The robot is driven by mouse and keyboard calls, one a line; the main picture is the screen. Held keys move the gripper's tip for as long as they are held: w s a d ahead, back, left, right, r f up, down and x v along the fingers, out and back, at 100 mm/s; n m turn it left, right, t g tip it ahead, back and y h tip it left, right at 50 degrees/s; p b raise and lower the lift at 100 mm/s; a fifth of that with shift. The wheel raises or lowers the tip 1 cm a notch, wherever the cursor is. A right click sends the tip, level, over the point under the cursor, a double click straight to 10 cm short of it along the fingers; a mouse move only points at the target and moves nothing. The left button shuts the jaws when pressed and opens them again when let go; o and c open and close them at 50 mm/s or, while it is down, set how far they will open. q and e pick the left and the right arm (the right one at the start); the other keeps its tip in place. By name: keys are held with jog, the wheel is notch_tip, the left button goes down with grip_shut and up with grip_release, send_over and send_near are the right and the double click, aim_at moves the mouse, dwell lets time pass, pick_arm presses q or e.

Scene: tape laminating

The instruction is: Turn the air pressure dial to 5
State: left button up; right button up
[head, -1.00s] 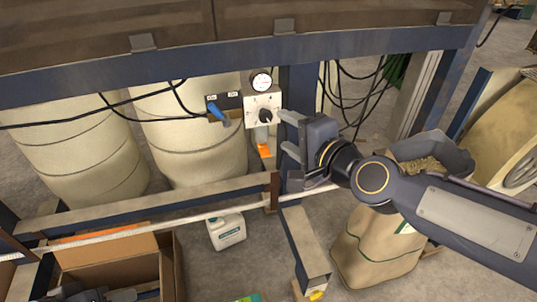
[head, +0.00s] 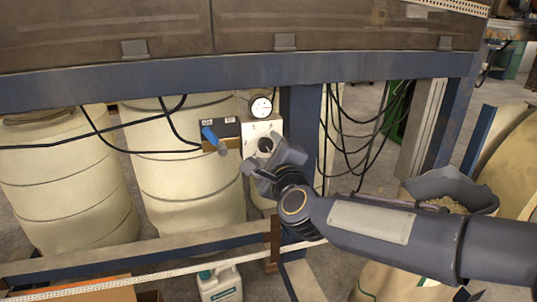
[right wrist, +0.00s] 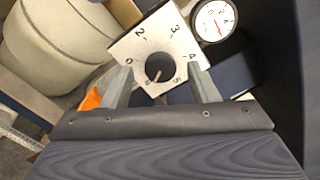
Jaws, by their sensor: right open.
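The air pressure dial (head: 265,145) is a dark round knob on a white numbered panel (head: 254,131). In the right wrist view the knob (right wrist: 159,72) has a pale pointer line on its lower part, in the direction of the lower numbers; its exact reading is unclear. A round white gauge (head: 260,106) sits just above the panel and also shows in the right wrist view (right wrist: 212,21). My right gripper (head: 262,162) is open at the panel, its two fingers (right wrist: 162,85) on either side of the knob. I cannot tell whether they touch it. My left gripper is not in view.
A blue-handled valve (head: 209,135) is left of the panel. A blue frame beam (head: 200,84) runs above, and a post stands just right of the panel. Black cables (head: 365,130) hang further right. Pale drums (head: 185,180) stand behind, and a white jug (head: 219,284) below.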

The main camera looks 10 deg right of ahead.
jog(key=shift+w, duration=0.4)
jog(key=c, duration=1)
jog(key=shift+o, duration=0.2)
jog(key=shift+n, duration=0.4)
jog(key=n+p, duration=0.2)
jog(key=n, duration=0.3)
jog(key=shift+n+p, duration=0.3)
jog(key=n+p, duration=0.2)
jog(key=n, duration=0.3)
jog(key=shift+f+n, duration=0.1)
jog(key=shift+n, duration=0.2)
